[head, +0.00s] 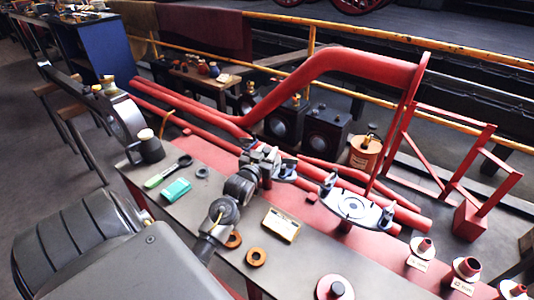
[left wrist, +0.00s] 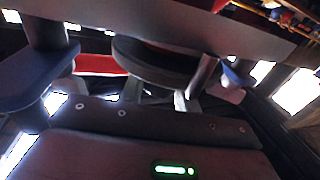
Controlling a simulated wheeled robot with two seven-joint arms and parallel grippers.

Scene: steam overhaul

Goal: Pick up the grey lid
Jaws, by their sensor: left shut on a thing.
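My left gripper (head: 266,163) is over the red pipework along the bench's far edge, at the end of my dark arm. It is shut on what appears to be the grey lid, mostly hidden by the gripper in the head view. My right gripper is in neither view.
A round grey fitting (head: 355,208) with upright lugs stands to the right. A thick red pipe (head: 340,62) arches behind. Red flanged pieces (head: 467,268) stand at the right.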

